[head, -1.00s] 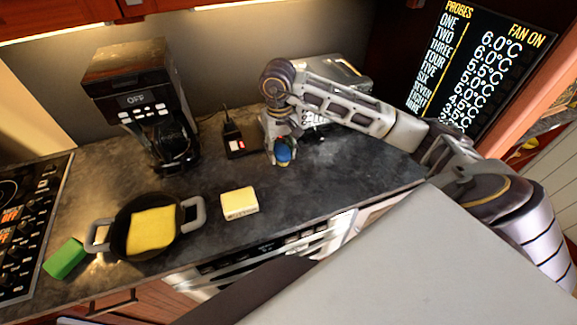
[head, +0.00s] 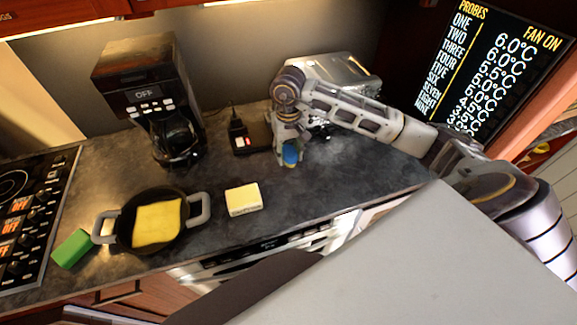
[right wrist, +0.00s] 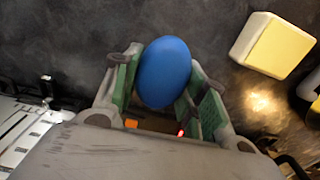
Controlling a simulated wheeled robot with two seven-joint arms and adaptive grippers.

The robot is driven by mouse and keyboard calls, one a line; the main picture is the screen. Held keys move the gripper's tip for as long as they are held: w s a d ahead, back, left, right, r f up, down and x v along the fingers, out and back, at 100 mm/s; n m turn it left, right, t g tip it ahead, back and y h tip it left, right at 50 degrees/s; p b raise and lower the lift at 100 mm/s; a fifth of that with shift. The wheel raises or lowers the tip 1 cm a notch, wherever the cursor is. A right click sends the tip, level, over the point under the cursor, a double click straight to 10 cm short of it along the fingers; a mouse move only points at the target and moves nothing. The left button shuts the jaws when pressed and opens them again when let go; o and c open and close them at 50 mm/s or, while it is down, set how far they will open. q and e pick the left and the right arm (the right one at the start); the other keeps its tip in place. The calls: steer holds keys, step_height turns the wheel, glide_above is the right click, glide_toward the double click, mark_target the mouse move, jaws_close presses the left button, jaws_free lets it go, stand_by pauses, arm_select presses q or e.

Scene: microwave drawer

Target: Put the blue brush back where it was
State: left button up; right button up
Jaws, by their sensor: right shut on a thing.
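The blue brush (head: 291,154) shows as a rounded blue end at the tip of my right gripper (head: 288,148), low over the dark counter. In the right wrist view the blue brush (right wrist: 165,72) sits between the two green-padded fingers of my right gripper (right wrist: 162,88), which is shut on it. The rest of the brush is hidden by the gripper. I cannot tell whether the brush touches the counter. My left gripper is not in view.
A coffee maker (head: 150,95) stands at the back, with a small black device (head: 240,138) right of it. A pan (head: 118,228) with a yellow sponge (head: 157,224), a green block (head: 72,248) and a butter-like block (head: 243,199) are in front. A silver appliance (head: 345,72) stands behind my arm. Counter right of the gripper is clear.

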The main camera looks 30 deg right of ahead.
mark_target(289, 173)
steer(key=shift+f, duration=1.6)
steer(key=shift+f, duration=0.1)
steer(key=shift+f+p, duration=0.65)
steer(key=shift+f, duration=1.15)
steer(key=shift+f, duration=0.15)
steer(key=o, duration=1.1)
